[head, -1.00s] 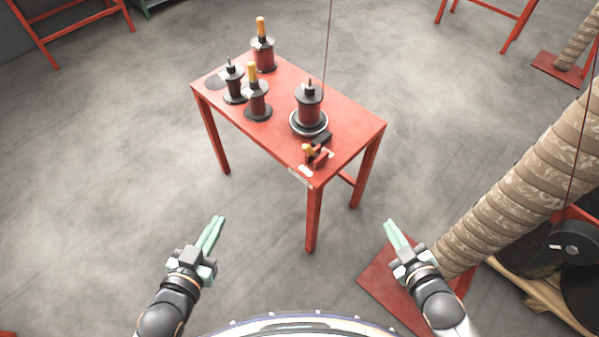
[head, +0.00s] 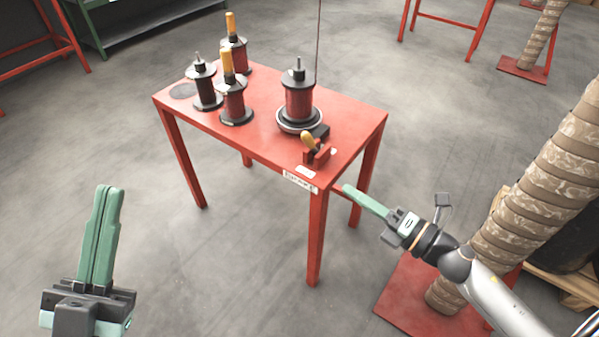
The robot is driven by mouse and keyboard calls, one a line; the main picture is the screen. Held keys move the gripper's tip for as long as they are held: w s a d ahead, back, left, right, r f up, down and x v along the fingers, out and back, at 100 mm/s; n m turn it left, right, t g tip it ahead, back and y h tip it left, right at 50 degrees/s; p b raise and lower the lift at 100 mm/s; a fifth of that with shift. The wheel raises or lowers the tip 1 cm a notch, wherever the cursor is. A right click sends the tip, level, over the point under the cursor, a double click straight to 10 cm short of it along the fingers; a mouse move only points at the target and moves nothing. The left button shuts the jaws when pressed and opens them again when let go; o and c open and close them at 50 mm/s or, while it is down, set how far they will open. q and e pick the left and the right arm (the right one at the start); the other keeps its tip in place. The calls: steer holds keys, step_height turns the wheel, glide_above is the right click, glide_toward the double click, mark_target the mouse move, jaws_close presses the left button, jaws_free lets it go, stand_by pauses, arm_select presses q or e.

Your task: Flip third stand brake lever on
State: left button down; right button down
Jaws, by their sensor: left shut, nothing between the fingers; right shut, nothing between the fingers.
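A red table (head: 260,142) stands ahead with a small brake lever (head: 309,141) near its front right corner. The lever has a yellow-orange knob and a red base beside a black block. Behind it, a dark red coil (head: 298,98) stands upright on a round stand (head: 299,121). My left gripper (head: 110,190) is shut and empty, raised at the lower left, away from the table.
Several other spools (head: 234,101) stand on the table's left part, some with yellow-orange tops. A thin cord (head: 318,45) hangs down behind the coil. A large wrapped column (head: 520,185) on a red base plate (head: 405,290) stands at the right. The floor in front is clear.

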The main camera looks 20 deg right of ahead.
mark_target(311, 145)
arm_select(q)
steer(key=shift+s+a+r+m+h+b, duration=0.2)
steer(key=shift+s+m+h, duration=0.1)
steer(key=shift+s+h, duration=0.1)
steer(key=shift+s+a+r+m+h+b, duration=0.1)
steer(key=shift+s+m+h+b, duration=0.1)
steer(key=shift+s+m+h, duration=0.15)
arm_select(e)
steer(key=shift+w+a+f+n+g+y, duration=0.15)
steer(key=shift+a+f+n+g+y, duration=0.25)
steer(key=shift+n, duration=0.6)
steer(key=shift+a, duration=0.15)
steer(key=shift+w+a+r, duration=0.35)
steer(key=shift+w+a, duration=0.25)
steer(key=shift+w, duration=1.2)
steer(key=shift+w+a+r, duration=0.3)
steer(key=shift+w+a, duration=0.35)
steer(key=shift+w, duration=1.15)
steer(key=shift+w+a+r, duration=0.35)
steer(key=shift+w+a, duration=0.25)
steer(key=shift+w, duration=1.2)
arm_select(q)
steer(key=shift+w+r, duration=0.1)
arm_select(e)
steer(key=shift+r, duration=0.1)
